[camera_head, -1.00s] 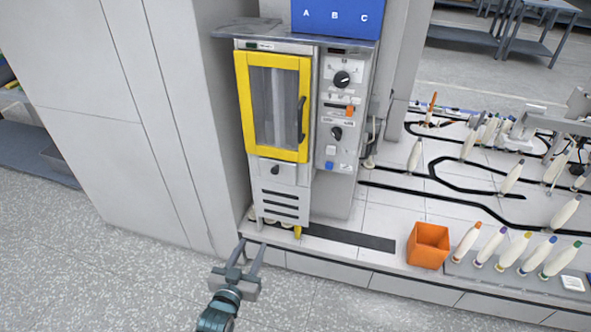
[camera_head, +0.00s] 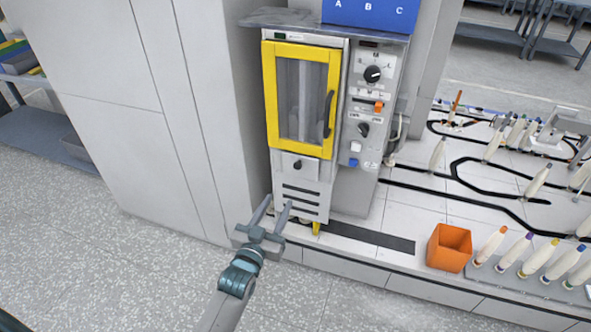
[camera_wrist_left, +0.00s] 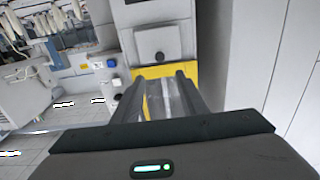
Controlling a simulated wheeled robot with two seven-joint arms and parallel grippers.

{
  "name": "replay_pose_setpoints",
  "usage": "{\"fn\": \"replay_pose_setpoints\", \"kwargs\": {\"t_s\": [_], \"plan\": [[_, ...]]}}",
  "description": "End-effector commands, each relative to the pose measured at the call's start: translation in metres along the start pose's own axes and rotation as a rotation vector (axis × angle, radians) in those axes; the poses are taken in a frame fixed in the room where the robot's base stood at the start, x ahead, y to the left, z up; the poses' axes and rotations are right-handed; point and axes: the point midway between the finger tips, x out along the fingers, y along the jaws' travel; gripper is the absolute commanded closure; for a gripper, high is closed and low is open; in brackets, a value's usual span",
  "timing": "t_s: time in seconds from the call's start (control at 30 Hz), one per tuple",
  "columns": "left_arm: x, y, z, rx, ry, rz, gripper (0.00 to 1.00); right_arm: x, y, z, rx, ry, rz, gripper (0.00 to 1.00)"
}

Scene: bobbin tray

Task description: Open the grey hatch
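The grey hatch (camera_head: 287,162) is a small panel with a dark knob (camera_head: 297,165), just below the yellow-framed door (camera_head: 327,100) of the machine. The hatch looks shut. My left gripper (camera_head: 279,203) is open and empty, in front of and below the hatch, with its fingers pointing at the machine. In the left wrist view, which appears upside down, the hatch (camera_wrist_left: 178,40) and its knob (camera_wrist_left: 159,57) lie beyond the open fingers (camera_wrist_left: 162,73). My right gripper is not in view.
A control panel (camera_head: 358,130) with knobs and buttons stands right of the door. A tall grey cabinet (camera_head: 150,120) stands left. An orange bin (camera_head: 449,249) and several bobbins stand on the low platform at right. The floor in front is clear.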

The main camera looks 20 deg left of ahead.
Motion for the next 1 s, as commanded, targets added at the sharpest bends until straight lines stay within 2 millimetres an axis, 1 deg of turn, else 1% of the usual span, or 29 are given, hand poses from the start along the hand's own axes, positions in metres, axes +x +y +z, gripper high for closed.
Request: {"fn": "replay_pose_setpoints", "kwargs": {"t_s": [0.23, 0.7, 0.9, 1.0], "plan": [[0.038, 0.000, -0.002, 0.000, 0.002, 0.000, 0.61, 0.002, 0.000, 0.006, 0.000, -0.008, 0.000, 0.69], [0.122, 0.001, -0.001, -0.001, 0.001, 0.000, 0.61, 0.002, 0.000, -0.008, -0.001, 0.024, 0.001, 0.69], [0.147, 0.000, 0.000, -0.001, 0.000, 0.000, 0.61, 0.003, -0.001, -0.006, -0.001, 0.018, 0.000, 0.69], [0.154, 0.000, 0.000, -0.001, 0.000, 0.000, 0.61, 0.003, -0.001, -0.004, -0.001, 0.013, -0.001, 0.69]]}}
